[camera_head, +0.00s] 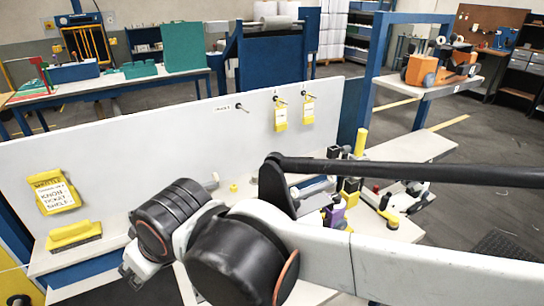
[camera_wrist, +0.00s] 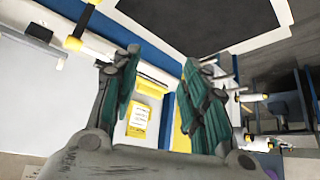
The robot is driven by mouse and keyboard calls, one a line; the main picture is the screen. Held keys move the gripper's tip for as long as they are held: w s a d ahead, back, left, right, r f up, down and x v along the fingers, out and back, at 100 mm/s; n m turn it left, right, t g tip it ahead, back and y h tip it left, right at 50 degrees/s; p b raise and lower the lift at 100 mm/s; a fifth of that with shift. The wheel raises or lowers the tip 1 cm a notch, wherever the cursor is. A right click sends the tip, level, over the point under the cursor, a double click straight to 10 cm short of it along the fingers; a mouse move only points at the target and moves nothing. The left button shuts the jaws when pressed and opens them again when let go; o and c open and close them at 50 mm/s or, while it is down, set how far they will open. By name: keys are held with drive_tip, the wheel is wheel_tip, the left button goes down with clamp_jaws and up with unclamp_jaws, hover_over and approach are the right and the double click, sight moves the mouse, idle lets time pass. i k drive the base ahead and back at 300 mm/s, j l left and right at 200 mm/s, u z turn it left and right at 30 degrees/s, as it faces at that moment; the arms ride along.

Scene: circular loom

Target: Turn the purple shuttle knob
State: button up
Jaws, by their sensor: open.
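A small purple part (camera_head: 335,213) shows among black and yellow parts on the bench at the right end of the white panel in the head view. My arm passes in front of that area, and I cannot make out the knob's shape or its turn. In the head view the fingers are not clearly visible; the wrist end of my arm is at lower left, well left of the purple part.
A white panel (camera_head: 150,135) stands behind the bench. A yellow ticket holder (camera_head: 54,192) and a yellow block (camera_head: 73,234) are at left. Yellow tags (camera_head: 280,115) hang on pegs. A yellow card holder (camera_wrist: 138,122) shows between my fingers. A blue-framed shelf (camera_head: 440,88) is at right.

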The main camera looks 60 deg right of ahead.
sight(335, 196)
drive_tip(key=z, duration=2.15)
drive_tip(key=j, duration=0.3)
drive_tip(key=k+j+z, duration=0.1)
drive_tip(key=j, duration=0.2)
